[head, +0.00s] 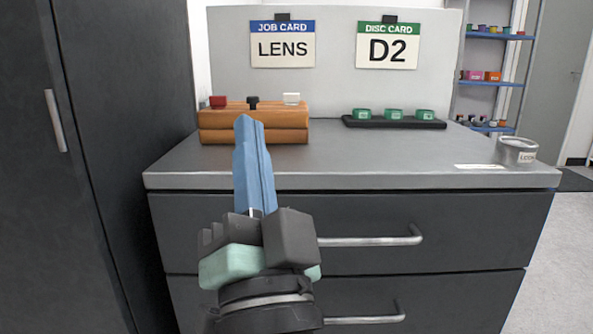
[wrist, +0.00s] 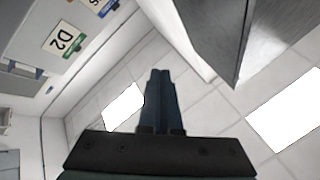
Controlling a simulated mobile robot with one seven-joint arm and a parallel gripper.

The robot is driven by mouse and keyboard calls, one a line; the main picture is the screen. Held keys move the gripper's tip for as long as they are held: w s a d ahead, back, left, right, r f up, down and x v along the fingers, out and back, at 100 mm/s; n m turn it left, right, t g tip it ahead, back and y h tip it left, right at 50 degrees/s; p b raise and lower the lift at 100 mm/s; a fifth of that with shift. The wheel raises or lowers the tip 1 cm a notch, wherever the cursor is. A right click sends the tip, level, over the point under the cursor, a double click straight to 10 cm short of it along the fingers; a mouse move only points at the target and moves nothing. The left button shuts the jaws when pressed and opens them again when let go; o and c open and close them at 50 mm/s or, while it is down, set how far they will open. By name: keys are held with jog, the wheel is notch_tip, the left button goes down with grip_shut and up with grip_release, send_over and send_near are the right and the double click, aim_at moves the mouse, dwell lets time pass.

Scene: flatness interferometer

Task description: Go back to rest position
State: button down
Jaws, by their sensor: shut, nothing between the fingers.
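My gripper (head: 243,120) points upward in front of the counter, its blue fingers together and nothing between them. It overlaps the orange wooden block in the head view and hides part of the drawer front. In the wrist view, my gripper (wrist: 161,72) shows with its dark fingers side by side, pointing toward ceiling panels and bright lights.
A grey counter (head: 400,160) over dark drawers carries the orange block (head: 285,125), a black tray (head: 375,123) with green discs, and a round tin (head: 516,150). A dark cabinet (head: 95,100) stands close on the left. Open floor (head: 560,250) lies right.

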jog(key=s+d+r+n+t+h+p, duration=0.1)
jog(key=s+d+r+n+h+p, duration=0.2)
jog(key=r, duration=0.7)
jog(key=s+d+r+n+t+h+p, duration=0.1)
jog(key=s+r+n+t+h+p, duration=0.15)
jog(key=s+r, duration=0.45)
notch_tip(320, 180, up, 37)
jog(key=w+p, duration=0.2)
jog(key=p, duration=3.4)
jog(key=shift+w+g, duration=0.35)
jog(key=shift+w, duration=0.05)
